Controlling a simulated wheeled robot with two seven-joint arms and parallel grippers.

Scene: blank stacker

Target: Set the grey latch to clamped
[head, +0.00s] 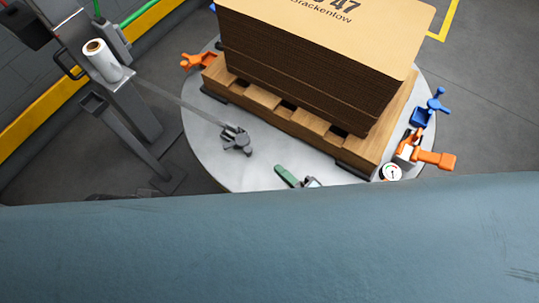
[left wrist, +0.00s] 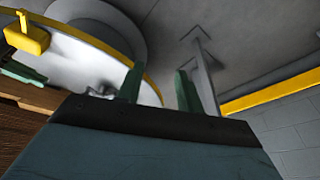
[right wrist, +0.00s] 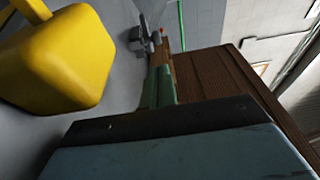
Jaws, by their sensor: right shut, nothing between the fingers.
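The grey latch (head: 237,143) sits on the left front part of the round metal turntable (head: 208,130) in the head view. A grey fitting that looks like it (right wrist: 146,38) is beyond my right fingertips in the right wrist view. My right gripper (right wrist: 160,76) is shut and empty, its green fingers together. In the head view a green piece (head: 287,176), apparently my right gripper, is right of and nearer than the latch, apart from it. My left gripper (left wrist: 160,72) is open and empty in the left wrist view. The latch's setting cannot be read.
A wooden pallet (head: 270,101) with a tall cardboard stack (head: 300,70) stands on the turntable. Orange clamps (head: 198,61) (head: 434,158), a blue clamp (head: 430,106) and a dial (head: 392,172) sit around its rim. A yellow block (right wrist: 65,65) is close to my right wrist. My arm hides the near side.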

